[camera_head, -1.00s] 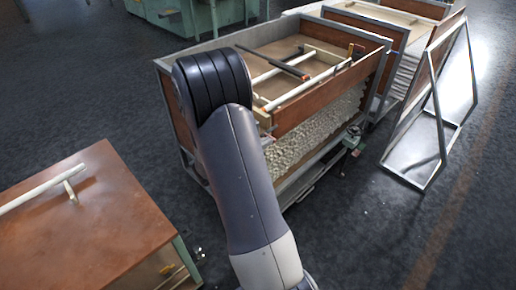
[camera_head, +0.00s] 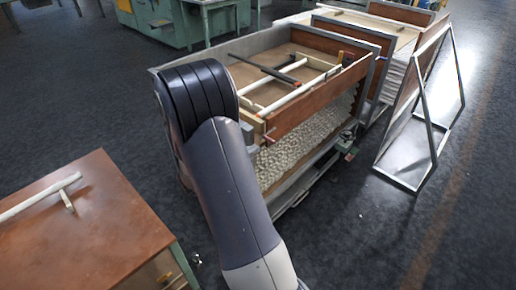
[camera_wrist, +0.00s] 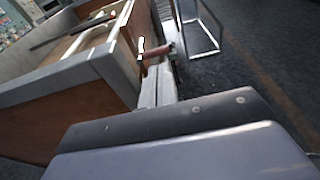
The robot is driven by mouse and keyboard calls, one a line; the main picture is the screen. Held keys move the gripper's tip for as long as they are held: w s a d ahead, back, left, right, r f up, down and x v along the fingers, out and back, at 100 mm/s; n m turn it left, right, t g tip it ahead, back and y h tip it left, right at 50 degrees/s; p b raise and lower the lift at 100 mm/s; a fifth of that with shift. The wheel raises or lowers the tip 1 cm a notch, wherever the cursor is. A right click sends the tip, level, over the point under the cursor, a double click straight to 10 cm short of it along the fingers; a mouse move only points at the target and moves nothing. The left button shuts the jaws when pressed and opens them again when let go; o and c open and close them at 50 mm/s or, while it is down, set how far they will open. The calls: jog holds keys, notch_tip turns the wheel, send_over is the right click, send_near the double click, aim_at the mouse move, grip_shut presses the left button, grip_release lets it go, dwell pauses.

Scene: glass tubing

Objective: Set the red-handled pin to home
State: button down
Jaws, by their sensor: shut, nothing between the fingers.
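A slim pin with a dull red handle (camera_wrist: 153,53) shows in the wrist view, at the metal frame beside the corner of the wooden crate (camera_wrist: 118,62). Its exact seat is too small to tell. In the head view a small reddish piece (camera_head: 351,154) sits on the crate's right side, low down; I cannot tell whether it is the same pin. My own grey and black arm parts fill the bottom of the wrist view. My gripper's fingers show in neither view, and my arm hides part of the crate in the head view.
The crate (camera_head: 318,97) holds pale rods and a dark bar. A brown-topped table (camera_head: 85,225) with a pale rod stands at the lower left. An angled metal frame (camera_head: 433,150) stands on the right. Dark floor lies open between the crate and that frame.

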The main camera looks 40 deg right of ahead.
jog(key=v, duration=0.8)
jog(key=f+x, duration=0.1)
jog(key=x, duration=0.8)
dwell(0.6)
jog(key=shift+d, duration=0.15)
